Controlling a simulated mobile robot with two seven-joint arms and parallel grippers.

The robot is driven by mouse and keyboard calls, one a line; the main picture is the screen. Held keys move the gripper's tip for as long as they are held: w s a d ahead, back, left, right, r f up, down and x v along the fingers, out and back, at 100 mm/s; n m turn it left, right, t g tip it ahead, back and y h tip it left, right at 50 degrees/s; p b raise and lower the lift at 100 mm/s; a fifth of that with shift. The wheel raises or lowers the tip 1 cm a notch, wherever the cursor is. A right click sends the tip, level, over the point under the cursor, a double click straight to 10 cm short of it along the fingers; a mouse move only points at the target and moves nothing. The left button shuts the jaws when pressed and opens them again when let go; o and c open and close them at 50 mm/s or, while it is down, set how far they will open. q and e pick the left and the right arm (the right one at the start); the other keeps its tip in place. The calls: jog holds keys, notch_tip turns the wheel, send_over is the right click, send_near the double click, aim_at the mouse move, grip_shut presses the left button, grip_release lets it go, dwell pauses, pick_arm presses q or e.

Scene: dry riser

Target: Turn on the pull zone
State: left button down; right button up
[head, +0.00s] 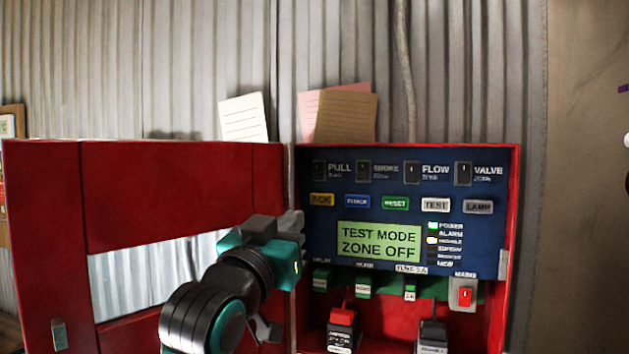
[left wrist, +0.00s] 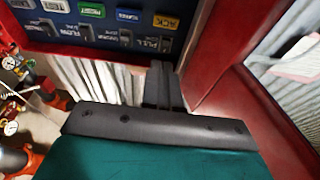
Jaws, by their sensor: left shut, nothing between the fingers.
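The pull zone switch (head: 319,171) is a small dark rocker left of the PULL label, at the upper left of the blue panel (head: 400,185). It also shows in the left wrist view (left wrist: 166,45), just beyond the fingers. The green display (head: 380,242) reads "TEST MODE ZONE OFF". My left gripper (head: 297,222) is shut and empty, in front of the panel's left edge and below the pull switch. Its dark fingers show together in the left wrist view (left wrist: 160,85). I cannot tell whether they touch anything. My right gripper is not in view.
Similar switches for smoke (head: 363,170), flow (head: 411,172) and valve (head: 463,173) stand in the same row. Coloured buttons lie below, including a yellow one (head: 321,200). The red cabinet door (head: 180,185) stands open on the left. Papers (head: 345,117) stand above the cabinet.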

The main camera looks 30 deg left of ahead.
aim_at(317, 164)
pick_arm(q)
jog(key=r, duration=0.1)
jog(key=s, duration=0.1)
jog(key=r, duration=0.1)
jog(key=shift+s+a+r+n, duration=0.3)
jog(key=shift+a+r+n, duration=0.05)
jog(key=shift+n, duration=0.05)
jog(key=shift+w, duration=0.1)
jog(key=x, duration=0.4)
jog(key=p+x, duration=0.1)
jog(key=x, duration=0.4)
jog(key=p+x, duration=0.1)
jog(key=x, duration=0.3)
jog(key=shift+w+a+r, duration=0.25)
jog(key=shift+r, duration=0.2)
